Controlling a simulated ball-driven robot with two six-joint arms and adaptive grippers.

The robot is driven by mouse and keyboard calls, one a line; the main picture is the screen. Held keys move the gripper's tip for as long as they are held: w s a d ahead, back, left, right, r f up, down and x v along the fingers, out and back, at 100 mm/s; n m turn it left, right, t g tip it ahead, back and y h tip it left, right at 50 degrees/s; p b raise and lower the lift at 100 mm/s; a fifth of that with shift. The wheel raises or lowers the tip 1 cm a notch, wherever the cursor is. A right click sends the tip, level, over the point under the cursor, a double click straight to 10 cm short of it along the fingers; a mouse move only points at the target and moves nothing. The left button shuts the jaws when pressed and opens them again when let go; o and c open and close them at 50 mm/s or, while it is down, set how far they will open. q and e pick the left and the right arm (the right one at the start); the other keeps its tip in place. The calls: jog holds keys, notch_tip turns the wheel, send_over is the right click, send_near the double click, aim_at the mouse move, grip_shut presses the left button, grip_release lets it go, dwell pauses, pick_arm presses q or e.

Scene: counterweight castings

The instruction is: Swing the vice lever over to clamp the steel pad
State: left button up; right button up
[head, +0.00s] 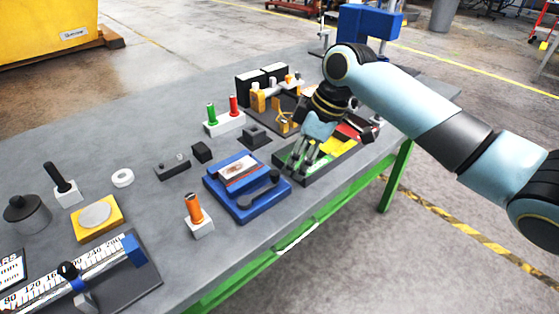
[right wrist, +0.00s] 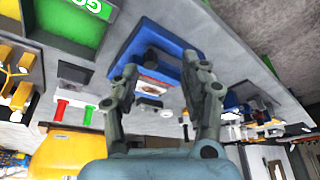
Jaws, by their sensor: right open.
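The blue vice (head: 222,191) sits on the grey bench, near the middle of the head view. A pale plate with a brown patch (head: 238,168), which looks like the steel pad, lies on its top. A dark lever (head: 262,181) with a round black knob runs along the vice's front right side. My right gripper (head: 299,164) is open and empty, right of the vice and over the sorting tray. In the right wrist view the blue vice (right wrist: 128,47) and a black knob (right wrist: 151,57) show between and beyond the open fingers. My left gripper is not in view.
A sorting tray (head: 318,172) with green, yellow and red sections lies right of the vice. An orange-handled tool in a white block (head: 198,222) stands in front left. Black blocks (head: 202,152) and red and green handles (head: 224,122) stand behind. The bench's front edge is close.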

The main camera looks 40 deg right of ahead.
aim_at(275, 173)
notch_tip(275, 173, up, 4)
jog(key=w+d+n, duration=0.1)
jog(key=w, duration=0.1)
jog(key=shift+y, duration=0.3)
jog(key=p+x, duration=0.1)
jog(key=x, duration=0.9)
grip_shut()
